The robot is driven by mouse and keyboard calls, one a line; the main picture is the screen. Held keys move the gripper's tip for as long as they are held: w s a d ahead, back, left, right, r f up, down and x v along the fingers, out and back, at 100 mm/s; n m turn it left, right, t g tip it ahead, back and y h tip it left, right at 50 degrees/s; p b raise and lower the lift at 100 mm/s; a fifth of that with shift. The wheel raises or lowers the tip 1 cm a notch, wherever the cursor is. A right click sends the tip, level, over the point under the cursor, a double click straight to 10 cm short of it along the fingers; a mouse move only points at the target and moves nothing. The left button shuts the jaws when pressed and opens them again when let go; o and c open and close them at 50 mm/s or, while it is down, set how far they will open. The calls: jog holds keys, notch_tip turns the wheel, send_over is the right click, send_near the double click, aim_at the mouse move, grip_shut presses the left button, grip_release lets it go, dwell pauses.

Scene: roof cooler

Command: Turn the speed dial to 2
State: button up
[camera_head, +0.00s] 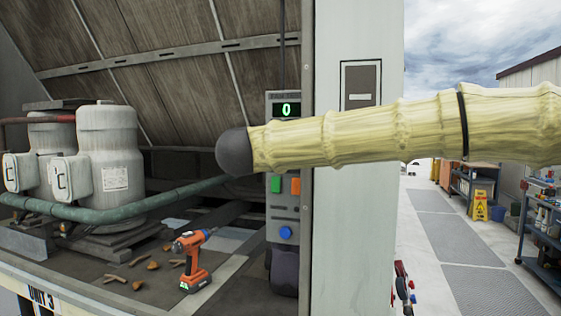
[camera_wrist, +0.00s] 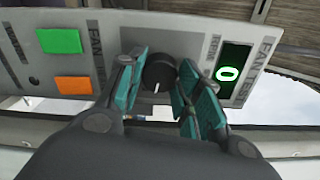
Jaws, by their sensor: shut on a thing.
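The speed dial (camera_wrist: 158,72) is a round black knob with a white mark, on a grey panel in the wrist view. My gripper (camera_wrist: 160,70) has its teal-padded fingers on both sides of the knob, shut on it. The white mark points toward the bottom of the wrist picture. The display (camera_wrist: 229,74) beside the dial shows a green 0; it also shows in the head view (camera_head: 286,109). In the head view my arm covers the dial, and my gripper is hidden.
A green button (camera_head: 276,184), an orange button (camera_head: 295,186) and a blue button (camera_head: 286,232) are on the panel. A cordless drill (camera_head: 192,262) stands on the unit floor among debris. A teal pipe (camera_head: 120,207) and grey tanks (camera_head: 107,150) are at left.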

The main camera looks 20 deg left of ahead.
jog(key=shift+f+m+b, duration=0.2)
jog(key=shift+m+b, duration=1.3)
jog(key=shift+b, duration=0.2)
jog(key=shift+r, duration=0.1)
jog(key=o, duration=0.8)
jog(key=shift+c, duration=0.2)
jog(key=shift+r, duration=0.1)
jog(key=s, duration=1.2)
jog(key=shift+a, duration=0.15)
